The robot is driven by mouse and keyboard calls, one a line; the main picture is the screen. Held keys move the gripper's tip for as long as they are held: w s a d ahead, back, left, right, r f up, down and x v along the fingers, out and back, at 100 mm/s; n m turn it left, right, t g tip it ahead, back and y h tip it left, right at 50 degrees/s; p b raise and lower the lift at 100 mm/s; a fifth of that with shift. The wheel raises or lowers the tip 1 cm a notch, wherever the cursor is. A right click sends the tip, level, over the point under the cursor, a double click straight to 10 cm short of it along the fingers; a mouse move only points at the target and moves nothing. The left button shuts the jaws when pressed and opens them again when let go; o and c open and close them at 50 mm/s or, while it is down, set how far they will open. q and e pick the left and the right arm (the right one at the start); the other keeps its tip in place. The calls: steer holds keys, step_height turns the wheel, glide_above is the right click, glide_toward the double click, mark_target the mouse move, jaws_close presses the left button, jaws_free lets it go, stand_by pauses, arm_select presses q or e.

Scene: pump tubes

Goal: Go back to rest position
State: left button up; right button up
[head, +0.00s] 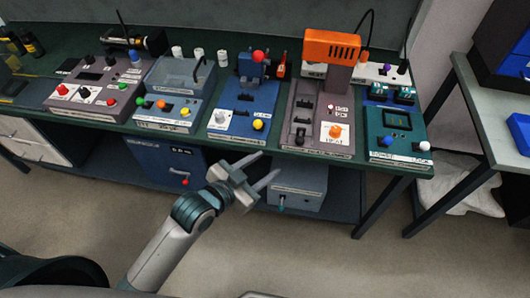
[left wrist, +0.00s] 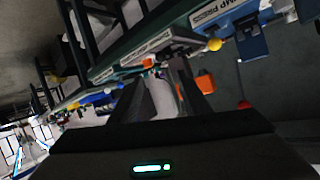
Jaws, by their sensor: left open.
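My left gripper (head: 262,171) is in front of the bench's front edge, below the level of the bench top, in the head view. Its two fingers are spread apart with nothing between them. In the left wrist view the fingers (left wrist: 170,85) also show apart and empty, with the bench devices beyond them. My left arm comes up from the bottom left of the head view. My right gripper is in neither view.
A green-topped bench (head: 372,163) holds several control boxes, including a blue pump box (head: 238,123) and a grey box with an orange tool (head: 332,44) above it. A blue cabinet (head: 165,160) and a grey box (head: 299,187) sit below. A second table (head: 480,90) stands right. The floor in front is clear.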

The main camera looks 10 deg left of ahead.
arm_select(q)
steer(key=a+f+n+g+y+b, duration=0.1)
steer(key=a+f+y, duration=0.15)
steer(key=f, duration=0.85)
steer(key=a+f+n+g+y, duration=0.1)
steer(key=a+f, duration=0.2)
steer(key=f, duration=0.9)
steer(key=s+a+f+n+g+y+b, duration=0.1)
steer(key=s+a+f, duration=0.3)
steer(key=f, duration=0.5)
steer(key=s+a+f+n+g, duration=0.1)
steer(key=s+f+g, duration=0.1)
steer(key=s+f, duration=0.5)
steer(key=s+a+f+g, duration=0.2)
steer(key=s+f, duration=0.5)
steer(key=s, duration=0.3)
steer(key=s+a+f+n+g+y+b, duration=0.1)
steer(key=s+a+f+g, duration=0.1)
steer(key=s+f, duration=0.6)
steer(key=s+a+f+g+y+b, duration=0.1)
steer(key=s+f, duration=0.6)
steer(key=s, duration=0.7)
steer(key=shift+a+f+n+g, duration=0.2)
steer(key=shift+a+n+g, duration=0.2)
steer(key=shift+a, duration=0.15)
